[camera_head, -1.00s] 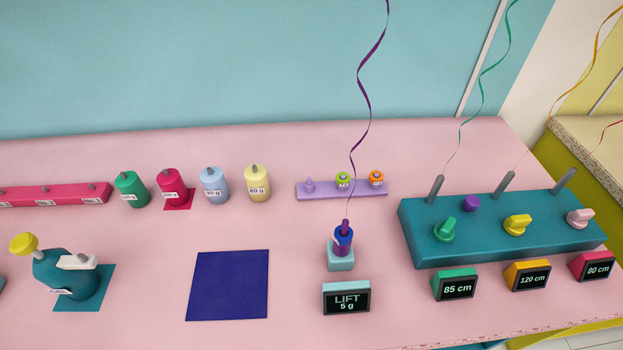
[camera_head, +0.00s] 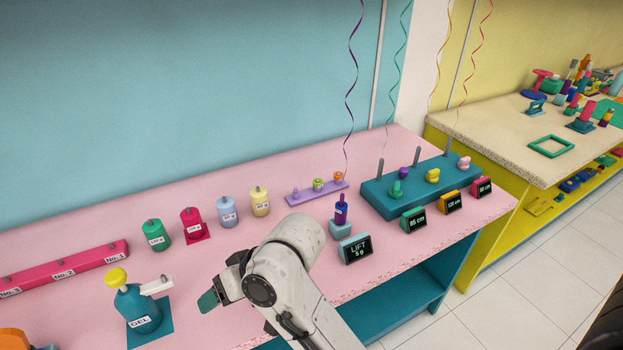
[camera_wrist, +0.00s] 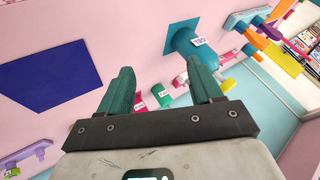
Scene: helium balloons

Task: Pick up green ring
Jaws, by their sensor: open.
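The small lime-green ring (camera_head: 317,184) sits at the middle of the lilac holder (camera_head: 298,198) at the back of the pink table. My gripper (camera_head: 212,299) is over the table's front left part, well to the left of and nearer than the holder. In the wrist view my gripper (camera_wrist: 160,78) has its two green fingers apart with nothing between them. The lilac holder (camera_wrist: 22,158) shows at the lower left there; its rings are hard to make out.
A blue mat (camera_wrist: 48,76) shows in the wrist view. A pale blue stand (camera_head: 341,229) with a purple piece and the LIFT display (camera_head: 355,248) stand before the holder. A teal block (camera_head: 378,198) with ribbons is at right, canisters (camera_head: 227,211) at left.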

